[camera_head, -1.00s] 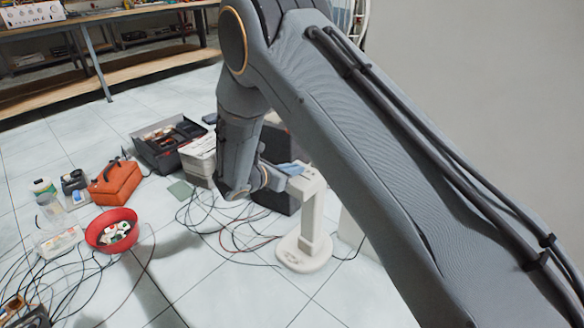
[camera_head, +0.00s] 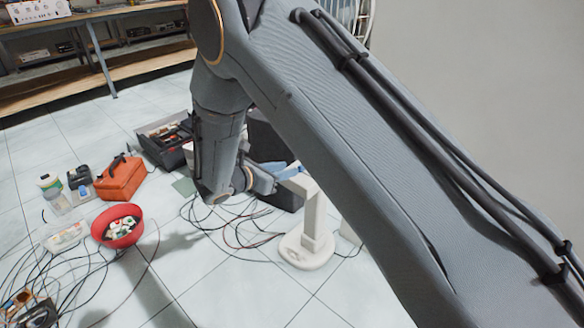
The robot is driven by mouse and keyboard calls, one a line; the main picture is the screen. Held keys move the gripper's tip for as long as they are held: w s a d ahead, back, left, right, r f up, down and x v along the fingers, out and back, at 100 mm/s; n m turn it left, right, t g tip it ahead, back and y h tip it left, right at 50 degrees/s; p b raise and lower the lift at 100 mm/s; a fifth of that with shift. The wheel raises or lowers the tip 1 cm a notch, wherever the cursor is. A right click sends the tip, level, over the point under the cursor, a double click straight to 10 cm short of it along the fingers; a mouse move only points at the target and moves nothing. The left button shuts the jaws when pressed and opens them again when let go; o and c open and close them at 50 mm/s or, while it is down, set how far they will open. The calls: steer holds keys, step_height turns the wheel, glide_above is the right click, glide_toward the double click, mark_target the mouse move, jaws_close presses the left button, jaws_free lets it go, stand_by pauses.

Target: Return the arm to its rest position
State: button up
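My grey arm (camera_head: 340,150) crosses the view from the lower right to the top, bends there, and hangs down to a wrist near the floor objects. My gripper (camera_head: 264,179) is at the wrist's end, beside the top of a white stand with a round base (camera_head: 306,248). The fingers are too small and covered to make out, so I cannot tell whether they are open or hold anything. A blue piece (camera_head: 291,171) shows between the wrist and the stand's top; I cannot tell whether they touch.
A red bowl with small parts (camera_head: 118,238), an orange toolbox (camera_head: 121,180), an open dark toolbox (camera_head: 158,150) and bottles stand on the tiled floor. Loose cables lie around the stand and at lower left. A workbench (camera_head: 95,75) is behind. Bare floor is at lower middle.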

steer(key=shift+s+a+r, duration=0.2)
steer(key=shift+s+a, duration=0.1)
steer(key=shift+s, duration=0.15)
steer(key=s+d+r+m+g, duration=0.8)
steer(key=s+d+r+m, duration=0.45)
steer(key=d, duration=0.35)
steer(key=s+d+r+m+g+y, duration=0.1)
steer(key=s+r+m+y, duration=0.2)
steer(key=s, duration=0.4)
steer(key=s+d+r+m+g+y, duration=0.1)
steer(key=s+m+y, duration=0.2)
steer(key=s+m, duration=0.3)
steer(key=s+d+r+m+g+y, duration=0.1)
steer(key=s+r+m+y, duration=0.2)
steer(key=s, duration=0.5)
steer(key=d+r+m+h+p, duration=0.1)
steer(key=d+r+m+p, duration=0.3)
steer(key=p, duration=1.7)
steer(key=d+r, duration=0.5)
steer(key=r, duration=0.1)
steer(key=shift+d+r, duration=0.25)
steer(key=shift+r, duration=0.15)
steer(key=shift+s, duration=0.1)
